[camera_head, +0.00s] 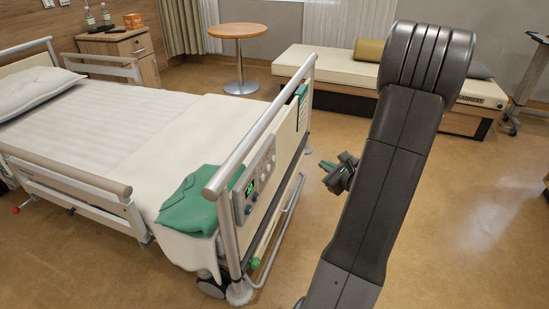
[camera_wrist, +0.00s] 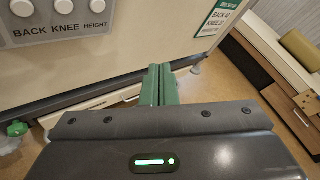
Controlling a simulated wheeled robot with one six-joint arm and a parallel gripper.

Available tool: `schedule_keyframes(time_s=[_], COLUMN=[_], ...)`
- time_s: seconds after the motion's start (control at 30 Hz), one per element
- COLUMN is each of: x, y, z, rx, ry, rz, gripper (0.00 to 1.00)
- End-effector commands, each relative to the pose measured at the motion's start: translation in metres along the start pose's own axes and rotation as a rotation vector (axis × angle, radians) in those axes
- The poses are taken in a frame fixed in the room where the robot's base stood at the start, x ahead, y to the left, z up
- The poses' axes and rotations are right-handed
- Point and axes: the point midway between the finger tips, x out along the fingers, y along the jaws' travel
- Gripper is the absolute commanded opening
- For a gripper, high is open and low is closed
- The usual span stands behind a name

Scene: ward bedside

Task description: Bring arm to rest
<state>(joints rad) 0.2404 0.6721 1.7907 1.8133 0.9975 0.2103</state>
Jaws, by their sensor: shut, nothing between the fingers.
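My gripper (camera_head: 328,166) shows in the head view just right of the bed's foot end, with my raised arm behind and right of it. In the wrist view, the two green fingers of my gripper (camera_wrist: 159,82) are together and hold nothing. They point at the lower part of the bed's footboard (camera_wrist: 140,50). I cannot tell the exact gap, but I see no contact. In the head view the footboard (camera_head: 284,135) stands left of my gripper.
The bed (camera_head: 120,120) carries a folded green cloth (camera_head: 198,203) at its foot end. A control panel (camera_head: 256,184) sits on the footboard. A round table (camera_head: 238,60) and a bench (camera_head: 330,67) stand behind. The floor at right (camera_head: 470,210) is clear.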

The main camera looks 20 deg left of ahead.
Motion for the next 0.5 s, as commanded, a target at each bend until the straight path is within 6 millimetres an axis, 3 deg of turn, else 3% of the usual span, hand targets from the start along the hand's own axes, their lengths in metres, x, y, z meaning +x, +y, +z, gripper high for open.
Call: schedule_keyframes(time_s=[0.5], x=[0.0067], y=[0.0061], z=[0.0015], rx=[0.0], ry=[-0.002], rz=[0.003], gripper=[0.0])
